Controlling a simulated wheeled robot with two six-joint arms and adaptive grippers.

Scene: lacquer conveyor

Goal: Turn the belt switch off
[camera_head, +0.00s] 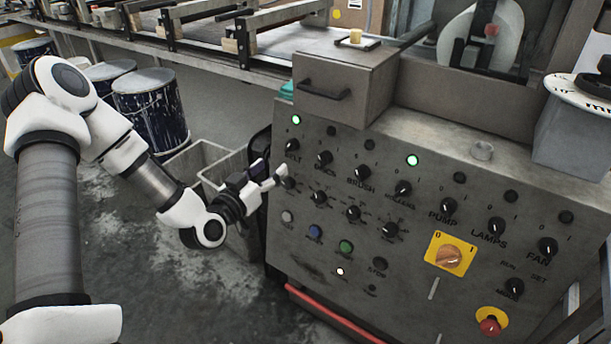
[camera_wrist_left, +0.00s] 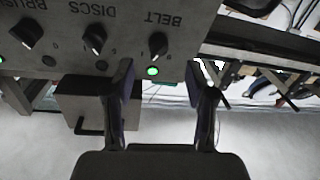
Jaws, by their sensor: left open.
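The belt switch (camera_head: 292,145) is a black knob at the upper left of the grey control panel (camera_head: 330,225), with the label BELT under it. A lit green lamp (camera_head: 295,119) is just above it. In the left wrist view, which is upside down, the belt switch (camera_wrist_left: 157,43) and its lit lamp (camera_wrist_left: 152,71) show near the top middle. My left gripper (camera_head: 269,174) is at the panel's left edge, slightly below the belt switch. Its fingers (camera_wrist_left: 162,78) are apart and empty, with the knob seen beyond the gap between them. My right gripper is not in view.
The discs knob (camera_head: 324,158) and brush knob (camera_head: 362,172) are close to the right of the belt switch. A box with a handle (camera_head: 328,88) stands on the panel top. A grey bin (camera_head: 200,160) and blue drums (camera_head: 152,108) are to the left.

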